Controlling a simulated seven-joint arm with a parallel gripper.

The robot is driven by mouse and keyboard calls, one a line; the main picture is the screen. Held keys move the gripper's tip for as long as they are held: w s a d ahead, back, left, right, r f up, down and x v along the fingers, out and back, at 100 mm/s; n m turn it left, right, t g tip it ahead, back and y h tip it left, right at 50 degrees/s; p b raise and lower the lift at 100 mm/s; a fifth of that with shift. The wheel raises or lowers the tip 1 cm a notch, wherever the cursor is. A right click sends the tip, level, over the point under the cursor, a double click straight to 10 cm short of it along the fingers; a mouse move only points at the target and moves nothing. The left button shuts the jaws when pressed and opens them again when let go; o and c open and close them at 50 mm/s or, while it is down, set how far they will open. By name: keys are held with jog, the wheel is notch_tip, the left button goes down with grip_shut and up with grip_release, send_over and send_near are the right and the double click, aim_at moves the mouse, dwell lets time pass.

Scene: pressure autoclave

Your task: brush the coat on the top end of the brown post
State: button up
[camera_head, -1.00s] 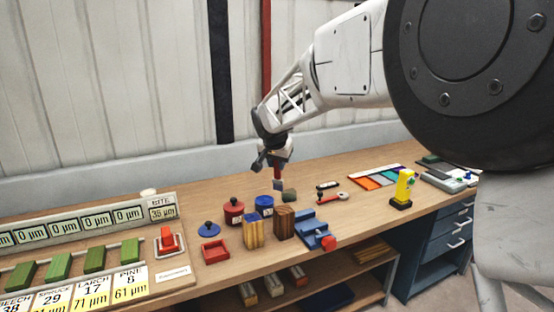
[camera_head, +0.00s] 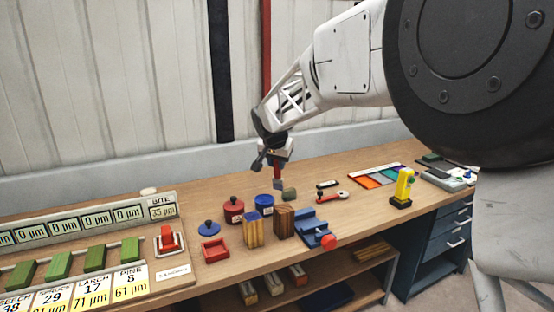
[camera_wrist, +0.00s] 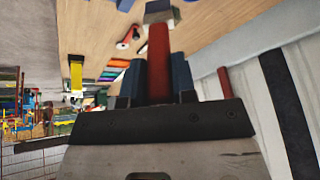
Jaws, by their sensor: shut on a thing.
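The brown post (camera_head: 284,223) stands upright on the bench, dark with lighter stripes. Its top end looks bare brown at this size. My gripper (camera_head: 276,160) is above and behind it, shut on the red handle of a brush (camera_head: 278,175). The brush hangs down, its grey head apart from the post. In the wrist view the red handle (camera_wrist: 159,62) sits between my blue fingers (camera_wrist: 158,82), with the pale head at the top edge. An open blue can (camera_head: 264,205) stands behind the posts, and a lidded red can (camera_head: 234,212) is to its left.
A blue vise (camera_head: 313,228) with a red knob is close on the right. A grey-green block (camera_head: 289,195) lies behind. A blue lid (camera_head: 209,228) and red tray (camera_head: 214,250) are left.

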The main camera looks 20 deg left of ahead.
jog(key=shift+d+f, duration=2.05)
jog(key=shift+f, duration=1.35)
notch_tip(320, 180, up, 8)
jog(key=s+a, duration=0.1)
jog(key=a, duration=0.1)
jog(key=shift+s+a, duration=0.15)
jog(key=shift+s, duration=0.25)
